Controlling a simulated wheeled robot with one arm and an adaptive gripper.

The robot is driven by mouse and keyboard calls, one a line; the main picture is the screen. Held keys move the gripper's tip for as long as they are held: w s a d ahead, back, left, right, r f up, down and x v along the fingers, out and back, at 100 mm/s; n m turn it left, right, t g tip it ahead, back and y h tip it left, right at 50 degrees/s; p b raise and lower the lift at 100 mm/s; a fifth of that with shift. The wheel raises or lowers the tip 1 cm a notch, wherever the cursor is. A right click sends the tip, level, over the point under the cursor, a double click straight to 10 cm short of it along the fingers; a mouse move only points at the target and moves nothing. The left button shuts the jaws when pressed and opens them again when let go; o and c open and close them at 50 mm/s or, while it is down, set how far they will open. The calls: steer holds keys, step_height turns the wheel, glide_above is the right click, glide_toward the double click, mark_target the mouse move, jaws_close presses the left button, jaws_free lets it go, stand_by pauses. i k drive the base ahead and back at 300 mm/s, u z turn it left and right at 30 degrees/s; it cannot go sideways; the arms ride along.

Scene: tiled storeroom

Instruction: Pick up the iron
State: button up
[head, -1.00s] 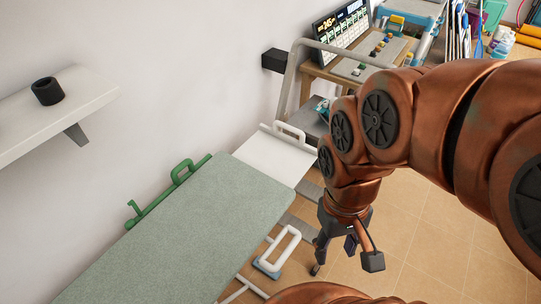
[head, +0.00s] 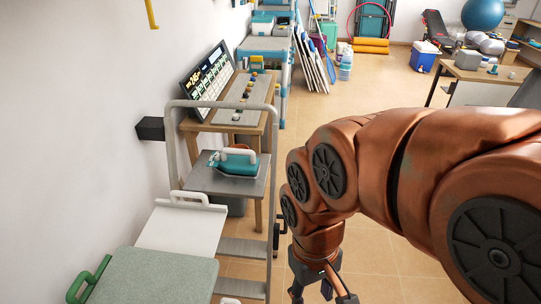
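The iron (head: 234,164) is teal with a pale handle. It rests on the dark grey top platform (head: 203,181) of a step stand with a grey tube frame. My gripper (head: 321,296) hangs at the bottom edge, to the right of and below the iron in the picture, clear of it. Its fingers are spread apart with nothing seen between them, though the lowest part is cut off by the frame edge.
An ironing board (head: 150,278) with a green cover and white end plate (head: 181,229) stands in front of the stand. A wooden table (head: 265,125) with a panel and screen (head: 206,80) is behind. Tiled floor (head: 385,262) is open at right.

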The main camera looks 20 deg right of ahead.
mark_target(240, 167)
steer(key=z, duration=1.1)
steer(key=i, duration=0.7)
steer(key=u, duration=2.1)
